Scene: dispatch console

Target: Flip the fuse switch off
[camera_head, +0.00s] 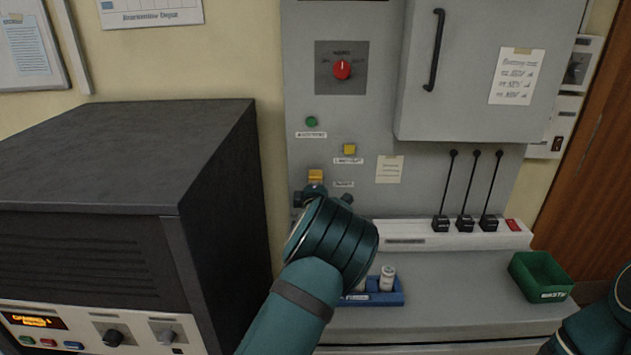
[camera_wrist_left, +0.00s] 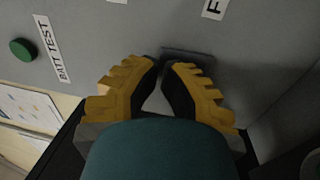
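The fuse switch's dark plate (camera_wrist_left: 188,54) shows at the top of the left wrist view, partly behind my fingers; its lever is hidden. A label starting with F (camera_wrist_left: 213,8) is beyond it, and matches the small label (camera_head: 343,183) on the grey panel in the head view. My left gripper (camera_wrist_left: 165,66), with yellow ridged fingers, is at the plate with its tips nearly together. I see nothing between them. In the head view my left gripper (camera_head: 316,177) is mostly behind my wrist and hides the switch. My right gripper is out of view; part of its arm shows bottom right.
Above are a green button (camera_head: 311,122), a yellow button (camera_head: 350,149) and a red knob (camera_head: 342,70). Three black levers (camera_head: 465,222) stand on a white strip at right. A black console (camera_head: 120,160) is at left. A blue tray (camera_head: 388,297) and green bin (camera_head: 541,276) sit below.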

